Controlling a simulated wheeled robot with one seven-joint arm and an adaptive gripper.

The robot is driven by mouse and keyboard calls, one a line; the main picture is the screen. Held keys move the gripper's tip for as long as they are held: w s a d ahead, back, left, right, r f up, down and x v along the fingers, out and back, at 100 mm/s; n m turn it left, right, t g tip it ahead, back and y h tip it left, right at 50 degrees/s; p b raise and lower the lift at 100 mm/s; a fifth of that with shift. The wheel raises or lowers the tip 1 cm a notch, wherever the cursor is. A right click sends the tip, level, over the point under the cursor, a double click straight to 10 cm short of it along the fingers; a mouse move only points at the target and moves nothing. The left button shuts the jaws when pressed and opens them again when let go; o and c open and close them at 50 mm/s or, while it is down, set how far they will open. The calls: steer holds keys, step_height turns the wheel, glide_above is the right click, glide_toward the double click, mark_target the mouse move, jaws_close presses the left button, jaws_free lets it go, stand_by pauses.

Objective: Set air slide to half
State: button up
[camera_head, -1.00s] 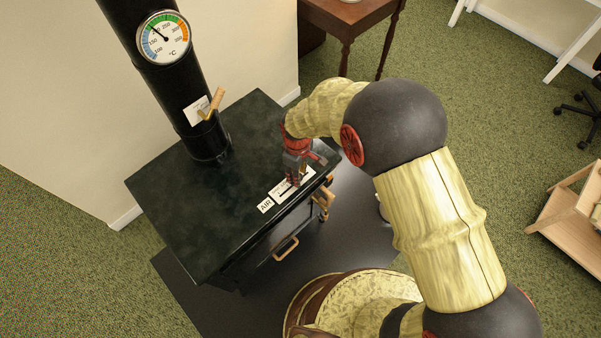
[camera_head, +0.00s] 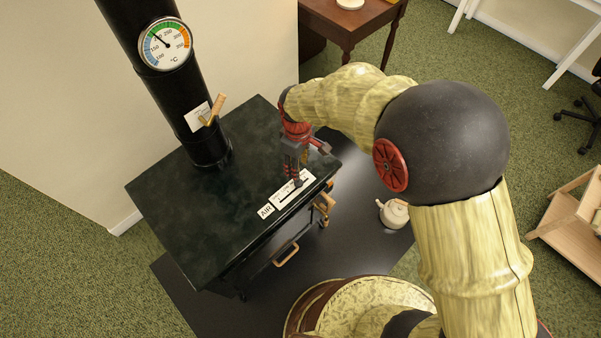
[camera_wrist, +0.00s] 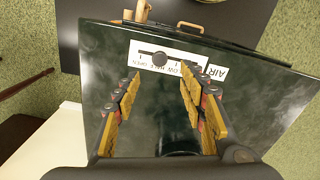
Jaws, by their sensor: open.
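The air slide is a white plate (camera_head: 291,189) with a dark slot, on the front right part of the black stove top (camera_head: 190,210). A separate AIR label (camera_head: 265,211) lies beside it. The plate (camera_wrist: 182,66) also shows in the wrist view, with upside-down lettering only partly readable. The dark round slide knob (camera_wrist: 160,59) sits on the slot there, between the lines of the two fingers. My gripper (camera_head: 293,174) is above the plate, pointing down. In the wrist view my gripper (camera_wrist: 160,80) is open and empty, with its fingers either side of the knob; contact cannot be told.
The stove pipe (camera_head: 190,100) with a round thermometer (camera_head: 165,44) and a wooden-handled lever (camera_head: 213,109) rises behind. Handles (camera_head: 286,255) are on the stove front. A white teapot (camera_head: 394,213) stands on the dark floor plate to the right.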

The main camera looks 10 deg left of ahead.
steer(key=shift+r, duration=1.25)
steer(key=s+d+r+m+t, duration=0.2)
steer(key=s+d+r+m, duration=0.2)
steer(key=d+r, duration=0.4)
steer(key=s+d+r+m+t, duration=0.1)
steer(key=s+d+r+m, duration=0.4)
steer(key=d+r, duration=0.4)
steer(key=s+d+r+m+t, duration=0.2)
steer(key=s+d+r+m, duration=0.3)
steer(key=d+r, duration=0.3)
steer(key=d, duration=0.4)
steer(key=shift+s+d+r+t, duration=0.2)
steer(key=shift+s+d+t, duration=0.1)
